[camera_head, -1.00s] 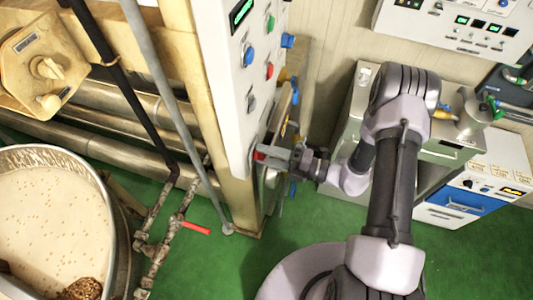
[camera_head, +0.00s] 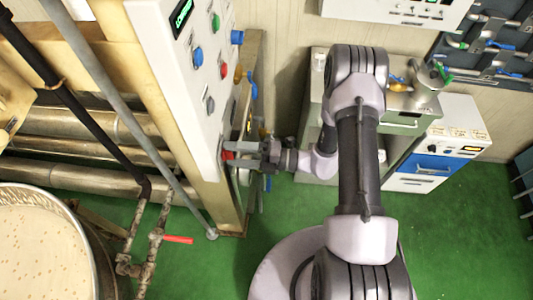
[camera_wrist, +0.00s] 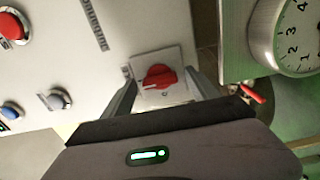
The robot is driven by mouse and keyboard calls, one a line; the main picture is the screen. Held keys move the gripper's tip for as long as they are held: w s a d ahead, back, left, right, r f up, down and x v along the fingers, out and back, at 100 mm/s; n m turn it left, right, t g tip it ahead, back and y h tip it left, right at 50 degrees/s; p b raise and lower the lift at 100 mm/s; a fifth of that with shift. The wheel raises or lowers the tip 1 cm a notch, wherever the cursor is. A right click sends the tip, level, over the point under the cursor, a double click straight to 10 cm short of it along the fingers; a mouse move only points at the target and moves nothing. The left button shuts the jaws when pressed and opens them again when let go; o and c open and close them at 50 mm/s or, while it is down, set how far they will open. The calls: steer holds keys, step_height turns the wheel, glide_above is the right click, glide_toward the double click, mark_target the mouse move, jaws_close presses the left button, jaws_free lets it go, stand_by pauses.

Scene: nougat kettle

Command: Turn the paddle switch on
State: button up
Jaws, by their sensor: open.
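The paddle switch is a red knob (camera_wrist: 159,77) on a pale square plate (camera_wrist: 174,98) fixed to the white panel. In the wrist view it lies between the fingers of my gripper (camera_wrist: 162,80), one on each side. The fingers are spread, and I see no clear contact with the knob. In the head view my gripper (camera_head: 246,155) reaches the lower part of the panel from the right, and the red switch (camera_head: 227,155) shows just in front of its tips, partly hidden.
The white panel (camera_head: 178,90) carries several coloured buttons and a green display. A round gauge (camera_wrist: 298,35) is right of the switch in the wrist view. A kettle (camera_head: 48,240) stands at lower left. Pipes and a red-handled valve (camera_head: 178,240) are near it. Green floor is open below.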

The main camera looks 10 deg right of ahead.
steer(key=v, duration=1.7)
steer(key=shift+d+p, duration=0.15)
steer(key=shift+p, duration=0.25)
steer(key=s+a+r+m+h+b, duration=0.4)
steer(key=s+r+m+h+b, duration=0.1)
steer(key=m, duration=1.3)
steer(key=s+a+r+m+h+b, duration=0.4)
steer(key=s+r+m+h+b, duration=0.2)
steer(key=m, duration=1.2)
step_height(320, 180, up, 3)
steer(key=h+b, duration=0.2)
steer(key=h, duration=0.2)
